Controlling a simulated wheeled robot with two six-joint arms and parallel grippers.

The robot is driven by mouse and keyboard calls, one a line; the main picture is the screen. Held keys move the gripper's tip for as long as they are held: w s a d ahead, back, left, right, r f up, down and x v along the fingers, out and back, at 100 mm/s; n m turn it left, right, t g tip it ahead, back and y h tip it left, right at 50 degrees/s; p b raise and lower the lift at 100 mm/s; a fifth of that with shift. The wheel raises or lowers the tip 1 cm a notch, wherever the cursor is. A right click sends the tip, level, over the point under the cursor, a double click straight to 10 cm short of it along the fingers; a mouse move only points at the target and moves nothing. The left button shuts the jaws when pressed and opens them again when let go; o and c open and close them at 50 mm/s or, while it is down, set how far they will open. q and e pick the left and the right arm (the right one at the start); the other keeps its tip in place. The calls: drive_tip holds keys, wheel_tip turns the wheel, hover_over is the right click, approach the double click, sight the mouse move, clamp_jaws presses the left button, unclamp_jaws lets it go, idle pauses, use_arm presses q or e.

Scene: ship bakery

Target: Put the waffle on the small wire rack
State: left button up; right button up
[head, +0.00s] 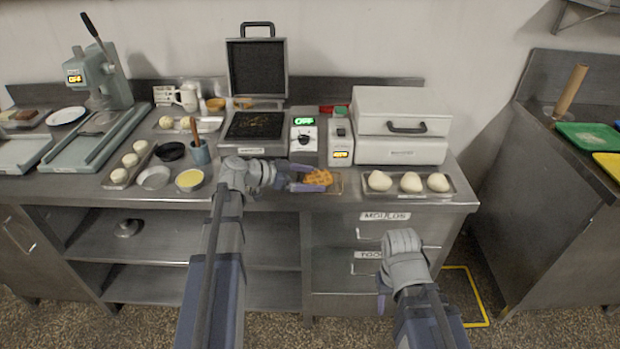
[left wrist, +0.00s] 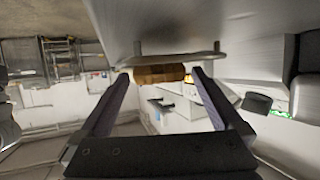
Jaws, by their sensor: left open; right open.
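The golden-brown waffle (head: 318,177) lies on the small wire rack (head: 340,184) at the counter's front edge, right of the waffle iron. My left gripper (head: 308,181) is open, its fingers at the waffle's sides. In the left wrist view, which is upside down, the waffle (left wrist: 160,74) sits against the rack (left wrist: 205,58), between the spread fingertips of my left gripper (left wrist: 160,75). A gap shows between each finger and the waffle. My right gripper (head: 381,288) is open and empty, low in front of the drawers; its fingers are mostly hidden by its wrist.
The waffle iron (head: 252,126) stands open and empty, with a control box (head: 304,140) reading OFF. A tray of dough balls (head: 410,193) is right of the rack. Bowls (head: 190,180) and a cup with a utensil (head: 200,152) stand to the left.

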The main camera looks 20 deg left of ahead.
use_arm(q)
drive_tip(key=shift+s+a+r, duration=0.1)
drive_tip(key=shift+a+r, duration=0.05)
drive_tip(key=shift+r, duration=0.15)
drive_tip(key=p+v, duration=0.4)
drive_tip(key=v, duration=0.6)
drive_tip(key=shift+s+a, duration=0.1)
drive_tip(key=shift+a, duration=0.05)
drive_tip(key=shift+s+a+r+p, duration=0.15)
drive_tip(key=shift+s+a+p, duration=0.2)
drive_tip(key=shift+s+a, duration=0.1)
